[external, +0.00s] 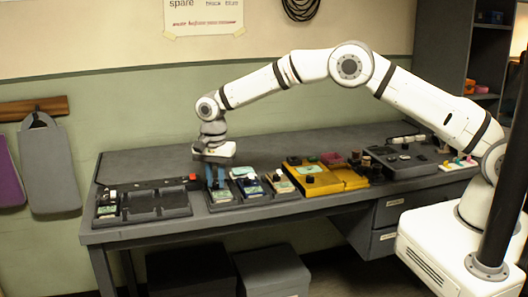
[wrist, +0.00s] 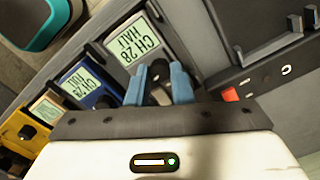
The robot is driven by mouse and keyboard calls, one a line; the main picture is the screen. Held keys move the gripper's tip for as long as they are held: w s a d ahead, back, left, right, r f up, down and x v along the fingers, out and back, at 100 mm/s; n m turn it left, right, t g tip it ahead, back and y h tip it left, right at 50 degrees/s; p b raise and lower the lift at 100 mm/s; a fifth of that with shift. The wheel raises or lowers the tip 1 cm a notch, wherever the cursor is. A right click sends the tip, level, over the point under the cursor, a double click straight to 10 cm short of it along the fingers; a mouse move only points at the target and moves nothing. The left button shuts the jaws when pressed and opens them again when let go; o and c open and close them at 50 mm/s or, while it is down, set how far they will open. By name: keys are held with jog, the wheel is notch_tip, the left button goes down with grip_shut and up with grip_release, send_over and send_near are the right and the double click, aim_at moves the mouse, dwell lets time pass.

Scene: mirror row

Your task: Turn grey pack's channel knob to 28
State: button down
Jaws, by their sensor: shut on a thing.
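The grey pack (wrist: 118,34) sits in the rack, with its screen (wrist: 138,42) lit and reading CH 28 HALT in the wrist view. Its dark channel knob (wrist: 160,93) is just below the screen. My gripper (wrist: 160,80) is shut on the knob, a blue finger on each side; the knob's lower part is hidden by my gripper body. In the external view my gripper (external: 216,178) points down over the rack at the left-centre of the bench, and the grey pack (external: 221,197) shows only partly beneath it.
A red button (wrist: 230,94) is on the other side. The bench behind is clear.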

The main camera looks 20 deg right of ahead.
jog(key=shift+m, duration=0.5)
jog(key=c, duration=1.3)
grip_release()
jog(key=shift+o, duration=0.2)
notch_tip(320, 180, up, 8)
jog(key=shift+f+b, duration=0.1)
jog(key=shift+b, duration=0.45)
